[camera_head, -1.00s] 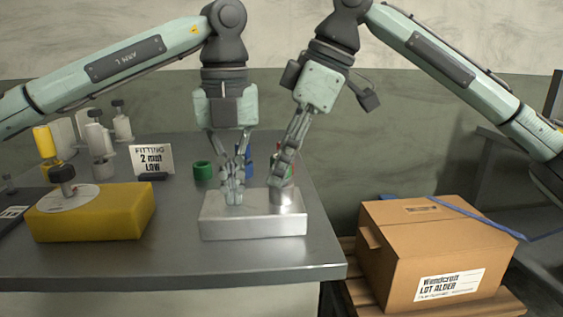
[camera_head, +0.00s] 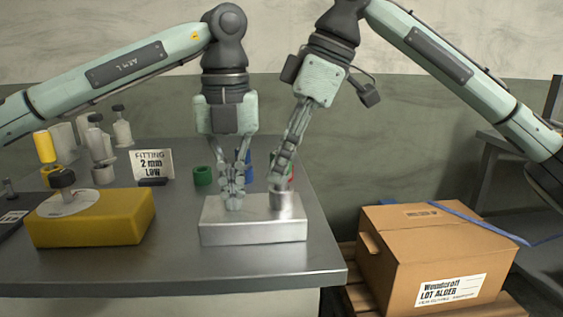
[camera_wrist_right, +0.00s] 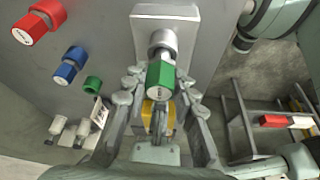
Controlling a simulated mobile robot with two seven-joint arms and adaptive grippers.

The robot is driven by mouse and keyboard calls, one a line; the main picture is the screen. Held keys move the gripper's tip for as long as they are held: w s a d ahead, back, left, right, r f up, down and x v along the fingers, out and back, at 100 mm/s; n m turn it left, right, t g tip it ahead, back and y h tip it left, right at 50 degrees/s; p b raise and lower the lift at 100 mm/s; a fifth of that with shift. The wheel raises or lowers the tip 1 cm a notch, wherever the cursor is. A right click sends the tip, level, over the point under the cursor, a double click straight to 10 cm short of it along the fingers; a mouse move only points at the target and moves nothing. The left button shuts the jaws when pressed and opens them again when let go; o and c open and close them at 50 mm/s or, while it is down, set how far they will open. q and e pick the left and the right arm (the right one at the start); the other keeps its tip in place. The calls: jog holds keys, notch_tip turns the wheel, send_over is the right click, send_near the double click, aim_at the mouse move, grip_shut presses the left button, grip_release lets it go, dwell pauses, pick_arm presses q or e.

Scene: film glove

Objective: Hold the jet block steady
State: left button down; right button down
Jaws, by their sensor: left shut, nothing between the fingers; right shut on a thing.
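The jet block is a silver metal block (camera_head: 253,233) lying flat on the bench. A short metal cylinder (camera_head: 282,200) stands on its right end. My left gripper (camera_head: 235,203) is shut and empty, its tips down at the block's top; whether they touch it I cannot tell. My right gripper (camera_head: 280,180) is just above the cylinder. In the right wrist view it is shut around a green hex-shaped jet (camera_wrist_right: 160,75), in line with the cylinder (camera_wrist_right: 162,42). The fingers mostly hide this jet in the head view.
A yellow block (camera_head: 110,228) with a round dial lies on the bench (camera_head: 170,262) at left, near a fitting sign (camera_head: 152,162) and a green ring (camera_head: 203,176). Blue (camera_wrist_right: 70,64) and red (camera_wrist_right: 38,22) pieces stand behind. A cardboard box (camera_head: 385,275) is at right.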

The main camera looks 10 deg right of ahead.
aim_at(273, 152)
pick_arm(q)
jog(key=shift+f, duration=0.4)
pick_arm(e)
jog(key=shift+r, duration=2)
jog(key=shift+r, duration=1.5)
pick_arm(q)
jog(key=shift+r, duration=0.1)
jog(key=shift+w+r, duration=0.1)
jog(key=shift+r, duration=0.75)
pick_arm(e)
jog(key=shift+w+f, duration=0.1)
pick_arm(q)
jog(key=shift+r, duration=1.8)
jog(key=shift+r, duration=1.55)
jog(key=shift+r, duration=0.1)
